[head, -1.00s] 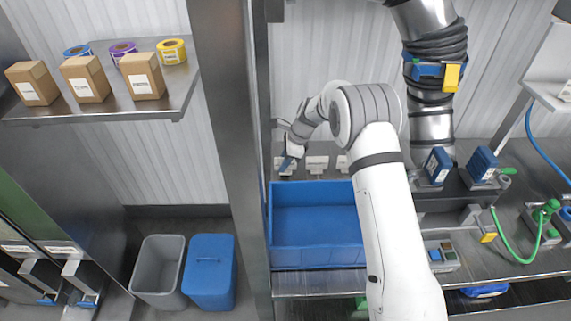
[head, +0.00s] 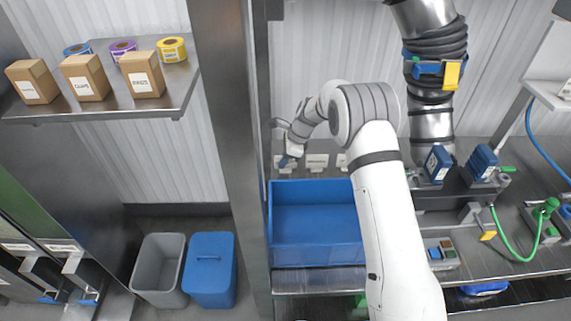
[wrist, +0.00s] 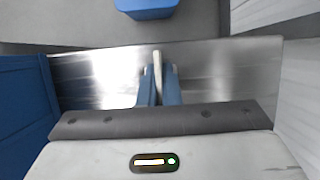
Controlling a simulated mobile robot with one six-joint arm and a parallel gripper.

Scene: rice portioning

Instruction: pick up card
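My gripper (head: 287,160) is at the back left of the steel bench, behind the blue tray's left rear corner. In the wrist view, my two blue fingers (wrist: 159,86) are close together with a thin pale card (wrist: 157,62) seen edge-on between them. The card reaches a little past the fingertips. The fingers appear shut on it; its face and lower part are hidden. In the head view, small white card-like pieces (head: 317,162) stand in a row to the right of my gripper, partly hidden by my arm.
The empty blue tray (head: 312,255) stands in front of my gripper. A steel post (head: 232,150) is to the left. The bench edge and a blue floor bin (wrist: 150,8) show beyond the fingers. Weighing gear and a green hose (head: 510,250) fill the right side.

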